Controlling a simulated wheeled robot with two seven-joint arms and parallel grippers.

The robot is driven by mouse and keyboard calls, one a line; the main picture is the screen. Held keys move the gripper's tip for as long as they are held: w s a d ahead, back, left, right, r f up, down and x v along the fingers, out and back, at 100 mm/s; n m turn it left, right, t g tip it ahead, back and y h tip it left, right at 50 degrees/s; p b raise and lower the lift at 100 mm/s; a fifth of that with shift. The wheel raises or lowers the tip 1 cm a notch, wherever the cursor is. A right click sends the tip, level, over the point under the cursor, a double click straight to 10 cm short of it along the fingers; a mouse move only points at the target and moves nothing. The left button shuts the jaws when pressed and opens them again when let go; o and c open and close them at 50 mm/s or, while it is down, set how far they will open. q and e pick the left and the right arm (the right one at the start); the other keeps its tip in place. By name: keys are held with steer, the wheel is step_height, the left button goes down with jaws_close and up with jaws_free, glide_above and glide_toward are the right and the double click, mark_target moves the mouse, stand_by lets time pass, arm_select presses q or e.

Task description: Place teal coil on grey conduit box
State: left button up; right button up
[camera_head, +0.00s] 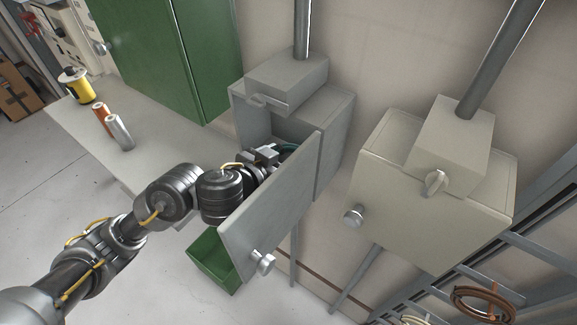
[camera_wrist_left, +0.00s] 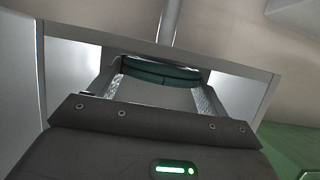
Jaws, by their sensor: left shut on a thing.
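The grey conduit box (camera_head: 331,112) is on the wall with its door (camera_head: 268,207) swung open toward me. My left gripper (camera_head: 275,152) reaches behind the door, at the box's opening. It is shut on the teal coil (camera_wrist_left: 160,71), whose curved band spans between the two fingertips (camera_wrist_left: 160,78) in the wrist view. In the head view only a small piece of the coil (camera_head: 288,147) shows beyond the gripper; the door and gripper hide the rest. Whether the coil touches the box cannot be told. My right gripper is not in view.
A beige box (camera_head: 435,190) with a knob hangs to the right. A green cabinet (camera_head: 165,55) stands behind a grey bench (camera_head: 150,145) bearing a yellow spool (camera_head: 78,87) and two cylinders. A green bin (camera_head: 212,262) is below the door. A brown coil (camera_head: 483,303) lies lower right.

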arm_select(q)
steer(key=shift+w+f, duration=0.1)
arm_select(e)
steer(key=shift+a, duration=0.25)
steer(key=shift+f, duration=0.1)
arm_select(q)
steer(key=shift+f, duration=0.2)
steer(key=o, duration=1)
steer(key=shift+r, duration=0.1)
steer(key=shift+o, duration=0.2)
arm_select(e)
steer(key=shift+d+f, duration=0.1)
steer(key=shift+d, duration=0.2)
